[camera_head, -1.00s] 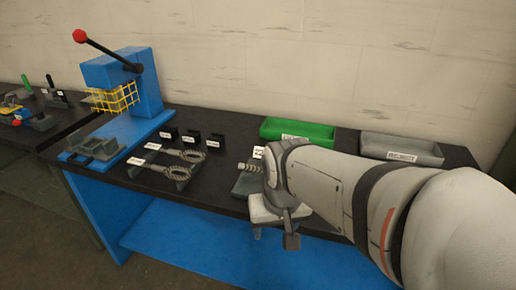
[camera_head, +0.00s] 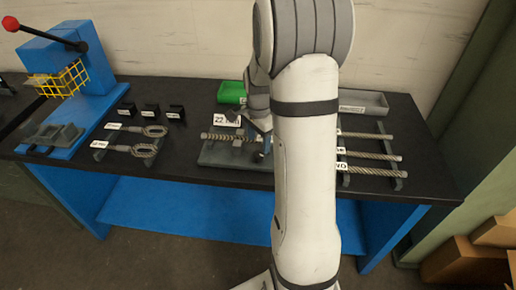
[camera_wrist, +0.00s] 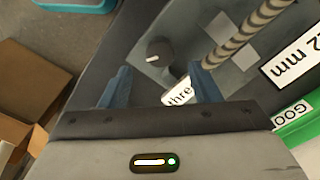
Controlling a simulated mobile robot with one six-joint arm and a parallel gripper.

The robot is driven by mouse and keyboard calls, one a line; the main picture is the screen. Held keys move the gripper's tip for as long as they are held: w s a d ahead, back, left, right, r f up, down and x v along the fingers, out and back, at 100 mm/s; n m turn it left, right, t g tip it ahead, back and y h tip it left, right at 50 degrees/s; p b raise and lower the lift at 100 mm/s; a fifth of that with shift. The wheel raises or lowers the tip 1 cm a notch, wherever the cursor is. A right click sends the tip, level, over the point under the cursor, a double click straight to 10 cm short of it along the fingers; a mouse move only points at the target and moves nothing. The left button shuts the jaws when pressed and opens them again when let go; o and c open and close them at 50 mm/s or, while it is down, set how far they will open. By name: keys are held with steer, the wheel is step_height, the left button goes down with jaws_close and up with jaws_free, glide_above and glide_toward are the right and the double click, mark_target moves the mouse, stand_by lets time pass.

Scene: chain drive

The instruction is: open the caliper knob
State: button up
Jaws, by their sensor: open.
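The knob (camera_wrist: 159,50) is a dark round dial with a light mark, on a grey plate (camera_wrist: 139,29) in the wrist view. My gripper (camera_wrist: 160,86) is open and empty. Its two blue fingers are apart, with the knob ahead of the gap between them and not touched. A twisted rope or rod (camera_wrist: 245,35) lies on the same fixture, beside a "22 mm" label (camera_wrist: 293,62). A partly cut-off label (camera_wrist: 178,97) shows between the fingers.
The black bench (camera_head: 190,185) also holds a green bin (camera_head: 232,92), a grey bin (camera_head: 362,103), several rods (camera_head: 370,155) on a rack at right, two looped pieces (camera_head: 145,150) and a blue press (camera_head: 60,85) at left. Cardboard boxes (camera_head: 470,262) stand on the floor at right.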

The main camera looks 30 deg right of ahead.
mark_target(258, 154)
step_height(258, 154, down, 6)
steer(key=shift+r+p, duration=0.15)
steer(key=shift+p, duration=0.15)
steer(key=shift+c, duration=0.5)
steer(key=c, duration=0.9)
